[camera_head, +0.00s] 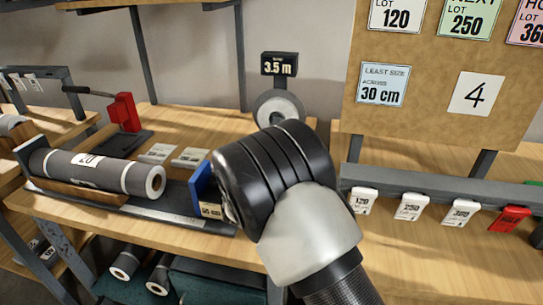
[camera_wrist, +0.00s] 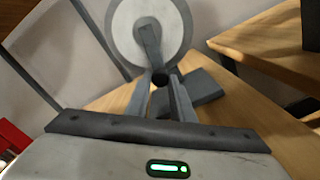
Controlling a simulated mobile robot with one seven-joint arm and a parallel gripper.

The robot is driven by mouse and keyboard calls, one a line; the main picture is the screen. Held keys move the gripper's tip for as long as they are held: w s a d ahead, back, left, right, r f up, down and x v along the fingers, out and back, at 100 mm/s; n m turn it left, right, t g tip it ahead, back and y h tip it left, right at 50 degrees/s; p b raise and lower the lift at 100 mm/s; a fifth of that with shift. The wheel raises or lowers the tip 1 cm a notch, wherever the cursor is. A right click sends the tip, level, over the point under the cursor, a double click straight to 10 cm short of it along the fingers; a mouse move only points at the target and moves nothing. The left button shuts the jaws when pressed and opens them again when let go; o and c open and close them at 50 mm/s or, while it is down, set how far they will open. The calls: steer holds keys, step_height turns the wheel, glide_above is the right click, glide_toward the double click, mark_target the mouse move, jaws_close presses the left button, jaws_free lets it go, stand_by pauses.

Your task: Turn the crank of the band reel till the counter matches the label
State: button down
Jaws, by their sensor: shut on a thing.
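The counter (camera_head: 279,65) reads 3.5 m on a dark box above the band reel (camera_head: 278,104), a pale round disc at the back of the bench. The reel also fills the upper middle of the wrist view (camera_wrist: 178,18), with its grey crank (camera_wrist: 149,42) across its face. My gripper (camera_wrist: 161,88) is shut on the crank's dark knob (camera_wrist: 161,77), one finger on each side. In the head view my arm hides my fingers, the crank and the reel's lower part. I cannot tell which label is the one to match.
A grey roll (camera_head: 95,172) with a white label lies in a cradle at the left. A red handled device (camera_head: 124,112) stands behind it. A board (camera_head: 430,110) with cards, one reading 30 cm, rises at the right above a rail (camera_head: 440,190) of tags.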

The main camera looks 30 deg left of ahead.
steer(key=shift+a+r+m, duration=0.1)
steer(key=shift+a+m, duration=0.1)
steer(key=shift+m, duration=0.1)
steer(key=c, duration=1.5)
jaws_free()
steer(key=shift+c, duration=0.2)
steer(key=p+v, duration=0.2)
steer(key=v, duration=1.5)
steer(key=shift+s, duration=0.3)
